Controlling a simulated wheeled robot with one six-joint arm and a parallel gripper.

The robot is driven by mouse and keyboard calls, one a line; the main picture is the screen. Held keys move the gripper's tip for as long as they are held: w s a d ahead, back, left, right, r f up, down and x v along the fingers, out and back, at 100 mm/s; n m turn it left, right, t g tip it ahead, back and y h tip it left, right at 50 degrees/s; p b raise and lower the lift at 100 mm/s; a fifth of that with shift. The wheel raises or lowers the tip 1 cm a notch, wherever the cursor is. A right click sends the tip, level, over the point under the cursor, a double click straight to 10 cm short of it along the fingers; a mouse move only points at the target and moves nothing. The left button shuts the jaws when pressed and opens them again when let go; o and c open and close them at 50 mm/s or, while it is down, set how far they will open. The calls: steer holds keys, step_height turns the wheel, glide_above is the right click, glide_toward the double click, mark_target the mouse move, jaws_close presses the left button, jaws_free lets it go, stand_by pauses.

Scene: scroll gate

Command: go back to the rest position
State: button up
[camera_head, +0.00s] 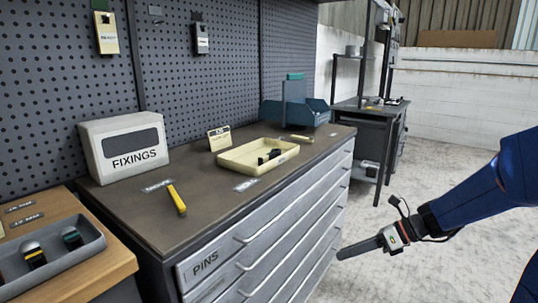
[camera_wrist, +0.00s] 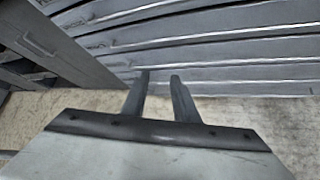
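My gripper (camera_head: 343,254) is at the lower right in the head view, held out in front of the grey drawer cabinet (camera_head: 285,232), below its top and apart from it as far as I can tell. In the wrist view my gripper (camera_wrist: 160,78) shows two dark fingers with a gap between them and nothing in the gap. The drawer fronts (camera_wrist: 215,50) lie beyond the fingertips, with pale floor (camera_wrist: 90,104) below them. My blue arm reaches in from the right edge of the head view.
On the cabinet top are a FIXINGS box (camera_head: 124,148), a yellow-handled tool (camera_head: 177,199), a cream tray (camera_head: 230,163) with dark items, and a blue bin (camera_head: 310,112). A grey tray (camera_head: 88,252) sits at the lower left. Open floor (camera_head: 440,180) lies to the right.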

steer(key=s+d+r+n+h, duration=0.1)
steer(key=s+d+n+h, duration=0.1)
steer(key=s+n, duration=0.5)
steer(key=s+d+r+n+t+h, duration=0.1)
steer(key=s+n+h, duration=0.4)
steer(key=n, duration=0.6)
steer(key=s+d+r+n+t+h, duration=0.1)
steer(key=s+d+n+h, duration=0.2)
steer(key=s+n, duration=0.6)
steer(key=shift+s+r+h, duration=0.3)
steer(key=shift+s+r, duration=0.1)
steer(key=shift+s, duration=0.2)
